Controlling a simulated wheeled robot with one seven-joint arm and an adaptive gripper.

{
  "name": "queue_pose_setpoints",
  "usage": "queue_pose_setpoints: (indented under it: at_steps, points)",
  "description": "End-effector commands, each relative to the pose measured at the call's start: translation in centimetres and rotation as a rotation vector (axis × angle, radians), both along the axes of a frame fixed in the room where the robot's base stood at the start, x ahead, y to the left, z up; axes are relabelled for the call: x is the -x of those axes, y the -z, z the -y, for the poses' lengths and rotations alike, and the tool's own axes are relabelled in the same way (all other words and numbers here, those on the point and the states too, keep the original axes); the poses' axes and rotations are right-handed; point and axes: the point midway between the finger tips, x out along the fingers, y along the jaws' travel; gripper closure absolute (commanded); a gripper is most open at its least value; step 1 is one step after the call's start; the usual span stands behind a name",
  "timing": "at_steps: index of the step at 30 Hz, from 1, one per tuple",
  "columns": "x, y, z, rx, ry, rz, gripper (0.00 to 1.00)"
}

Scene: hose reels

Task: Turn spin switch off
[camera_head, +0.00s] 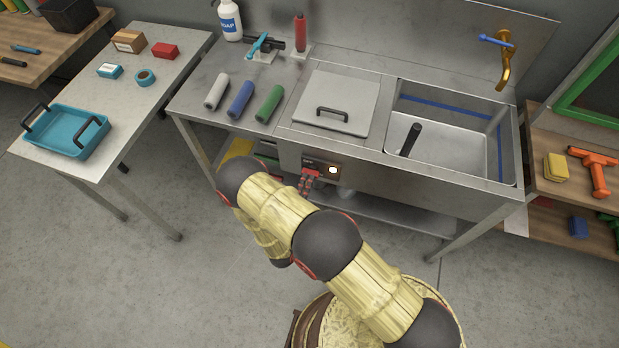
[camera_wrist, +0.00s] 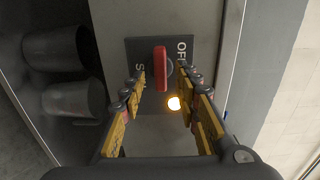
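The spin switch is a red handle (camera_wrist: 160,68) on a dark plate (camera_wrist: 140,47) in the wrist view. "OFF" shows on the plate's right side, and an "S" on its left, the rest hidden by a finger. The handle stands upright in this view, between the labels. A round lamp (camera_wrist: 174,103) glows below it; the lamp also shows in the head view (camera_head: 333,170). My gripper (camera_wrist: 160,77) is open, with one fingertip on each side of the handle and visible gaps. In the head view my gripper (camera_head: 309,180) is at the sink unit's front panel and partly covers the switch.
The steel sink unit (camera_head: 375,152) has a closed lid (camera_head: 336,98) above the panel and a basin (camera_head: 455,150) to its right. Two dark cylinders (camera_wrist: 72,98) lie left of the plate in the wrist view. Open floor (camera_head: 210,285) lies in front.

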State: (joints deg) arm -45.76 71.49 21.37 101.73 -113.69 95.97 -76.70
Motion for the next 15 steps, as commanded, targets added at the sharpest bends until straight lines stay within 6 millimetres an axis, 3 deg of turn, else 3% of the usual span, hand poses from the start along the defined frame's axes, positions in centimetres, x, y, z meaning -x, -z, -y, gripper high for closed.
queue_pose_setpoints:
  at_steps: [6,15]
  points:
    - [-2.4,0.1,1.0,0.000,0.002,0.000,0.68]
    - [-3.0,0.0,1.1,-0.001,0.001,0.000,0.68]
